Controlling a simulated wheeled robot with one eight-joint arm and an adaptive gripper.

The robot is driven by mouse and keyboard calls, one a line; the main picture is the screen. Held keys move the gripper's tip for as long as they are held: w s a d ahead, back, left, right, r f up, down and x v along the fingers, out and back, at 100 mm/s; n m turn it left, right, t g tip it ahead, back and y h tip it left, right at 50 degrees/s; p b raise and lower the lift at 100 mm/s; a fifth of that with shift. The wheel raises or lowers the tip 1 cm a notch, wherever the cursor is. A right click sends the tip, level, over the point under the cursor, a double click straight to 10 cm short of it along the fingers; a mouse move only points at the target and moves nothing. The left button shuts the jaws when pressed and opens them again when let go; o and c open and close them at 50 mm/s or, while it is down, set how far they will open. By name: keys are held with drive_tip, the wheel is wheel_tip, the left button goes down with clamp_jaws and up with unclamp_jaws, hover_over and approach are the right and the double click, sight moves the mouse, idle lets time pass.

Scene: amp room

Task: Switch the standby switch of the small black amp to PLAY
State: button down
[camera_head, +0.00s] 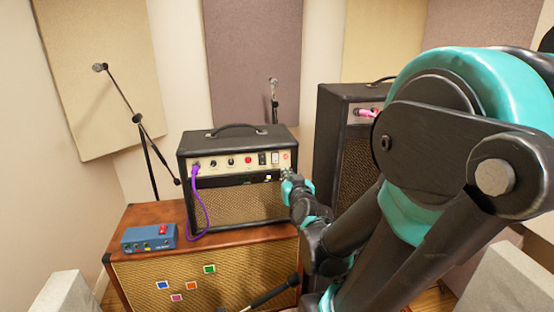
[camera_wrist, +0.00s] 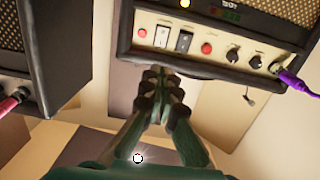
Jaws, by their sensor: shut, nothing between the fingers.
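The small black amp (camera_head: 240,206) stands on a brown cabinet. In the wrist view the panel (camera_wrist: 195,45) appears upside down, with the white switch (camera_wrist: 162,36) left of the black switch (camera_wrist: 184,41). I cannot read which one is the standby switch or its setting. My gripper (camera_head: 288,181) is shut and empty, by the amp's right front. In the wrist view its fingertips (camera_wrist: 158,74) appear just below the panel's edge, under the white switch.
A taller black amp (camera_head: 328,150) with a pink plug stands close on the right. A purple cable (camera_head: 201,210) hangs from the small amp's left side. A blue pedal box (camera_head: 148,237) sits on the cabinet (camera_head: 235,237). A microphone stand (camera_head: 146,150) stands behind left.

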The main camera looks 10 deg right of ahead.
sight(275, 154)
drive_tip(key=shift+w, duration=0.15)
drive_tip(key=w, duration=0.9)
drive_tip(key=w+f, duration=0.1)
drive_tip(key=w, duration=0.3)
drive_tip(key=shift+w, duration=0.35)
drive_tip(key=shift+w, duration=0.35)
drive_tip(key=s+r, duration=0.1)
drive_tip(key=s, duration=1.1)
